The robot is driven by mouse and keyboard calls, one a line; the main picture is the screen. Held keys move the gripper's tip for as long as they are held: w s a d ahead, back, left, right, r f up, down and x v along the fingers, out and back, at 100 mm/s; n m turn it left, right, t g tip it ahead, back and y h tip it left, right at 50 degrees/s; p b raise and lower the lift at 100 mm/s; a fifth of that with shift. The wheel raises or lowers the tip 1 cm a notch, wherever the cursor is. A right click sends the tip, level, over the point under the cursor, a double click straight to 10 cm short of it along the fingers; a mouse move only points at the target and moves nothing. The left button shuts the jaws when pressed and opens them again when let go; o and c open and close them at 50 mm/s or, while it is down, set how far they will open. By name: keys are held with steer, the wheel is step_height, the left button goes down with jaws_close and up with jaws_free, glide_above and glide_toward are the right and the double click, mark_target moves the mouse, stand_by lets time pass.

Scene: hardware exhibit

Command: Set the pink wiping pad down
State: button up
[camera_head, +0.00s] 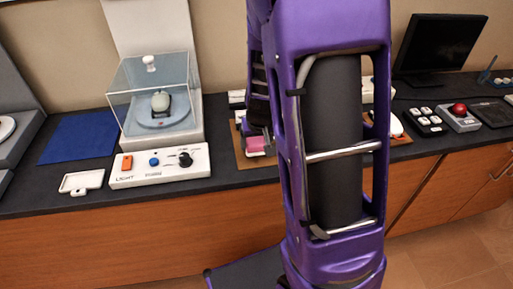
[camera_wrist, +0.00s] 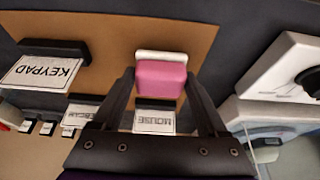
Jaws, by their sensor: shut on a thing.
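The pink wiping pad (camera_wrist: 161,78) is a small pink block with a white strip along its far edge. My gripper (camera_wrist: 160,84) is shut on it, one dark finger at each side. In the wrist view the pad is over a brown board (camera_wrist: 110,28). I cannot tell whether it touches the board. In the head view the pink pad (camera_head: 256,144) shows just left of my purple arm, over the brown board (camera_head: 246,162). My arm hides most of the board there.
Label cards for a keypad (camera_wrist: 42,72) and a mouse (camera_wrist: 154,121) stand near the pad. Left of the board is a white control panel (camera_head: 160,166) with a glass case (camera_head: 150,85). A blue mat (camera_head: 80,137) lies further left. A monitor (camera_head: 440,43) stands right.

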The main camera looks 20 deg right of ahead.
steer(key=shift+f, duration=0.4)
steer(key=shift+f, duration=0.1)
steer(key=shift+f, duration=0.15)
steer(key=o, duration=1.4)
steer(key=shift+r, duration=0.2)
steer(key=shift+r, duration=0.35)
steer(key=p+v, duration=0.6)
steer(key=v, duration=0.5)
steer(key=shift+s+a+r, duration=0.1)
steer(key=shift+s+r, duration=0.05)
steer(key=shift+r, duration=0.05)
